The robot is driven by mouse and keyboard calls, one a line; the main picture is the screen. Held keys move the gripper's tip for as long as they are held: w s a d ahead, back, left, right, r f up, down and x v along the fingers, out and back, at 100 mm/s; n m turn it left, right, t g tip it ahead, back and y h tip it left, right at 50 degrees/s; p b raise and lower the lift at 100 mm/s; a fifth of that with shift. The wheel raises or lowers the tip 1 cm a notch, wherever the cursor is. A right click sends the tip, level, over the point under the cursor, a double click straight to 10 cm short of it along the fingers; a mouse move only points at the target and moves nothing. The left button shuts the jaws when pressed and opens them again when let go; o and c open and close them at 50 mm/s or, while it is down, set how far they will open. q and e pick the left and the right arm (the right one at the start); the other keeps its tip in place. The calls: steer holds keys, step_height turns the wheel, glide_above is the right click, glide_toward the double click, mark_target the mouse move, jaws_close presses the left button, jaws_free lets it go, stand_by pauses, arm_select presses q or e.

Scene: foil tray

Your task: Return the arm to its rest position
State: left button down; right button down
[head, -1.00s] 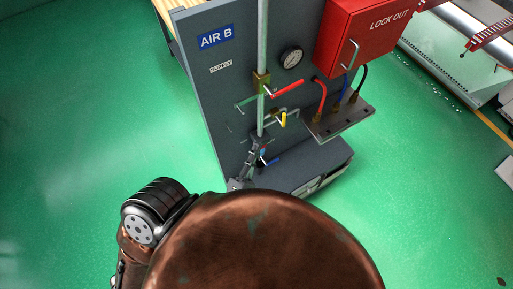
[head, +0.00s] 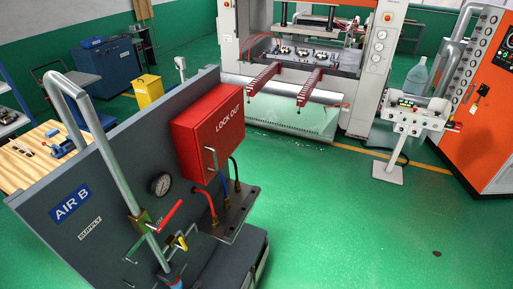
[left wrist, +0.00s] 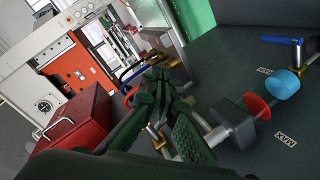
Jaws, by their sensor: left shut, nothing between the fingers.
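My left gripper (left wrist: 165,88) shows in the left wrist view with its dark fingers together and nothing between them. It is near the pipework of the grey AIR B panel (head: 95,175), in front of or beside the pipe; the exact gap cannot be told. In the head view I cannot make out the gripper clearly. The panel carries a vertical pipe (head: 85,125) with a red lever (head: 170,215) and a yellow handle (head: 182,243). The wrist view also shows a blue lever (left wrist: 280,40) and a light blue bowl (left wrist: 282,83). My right gripper is not in view.
A red LOCK OUT box (head: 207,135) and a gauge (head: 161,184) are on the panel, with hoses on a bracket (head: 238,215). A press (head: 300,75), a control stand (head: 410,125) and an orange cabinet (head: 490,125) stand beyond. Green floor (head: 345,215) at right is clear.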

arm_select(q)
steer(key=s+a+f+m+g+y, duration=0.3)
steer(key=s+a+f+g, duration=0.15)
steer(key=s+a, duration=0.25)
steer(key=s+a+f+m+g+y, duration=0.2)
steer(key=s+a+f+g, duration=0.1)
steer(key=s+a+g, duration=0.3)
steer(key=s+f+m+b, duration=0.15)
steer(key=f+b, duration=0.25)
steer(key=f, duration=1.5)
steer(key=s+f+n+b, duration=0.15)
steer(key=f+b, duration=0.25)
steer(key=f, duration=1.6)
steer(key=s+f+m+g+b, duration=0.1)
steer(key=s+f+b, duration=0.5)
steer(key=s+f, duration=1.4)
step_height(320, 180, down, 4)
steer(key=shift+r+m+g, duration=0.25)
steer(key=shift+m+g, duration=0.05)
steer(key=shift+g, duration=0.25)
steer(key=shift+a, duration=0.1)
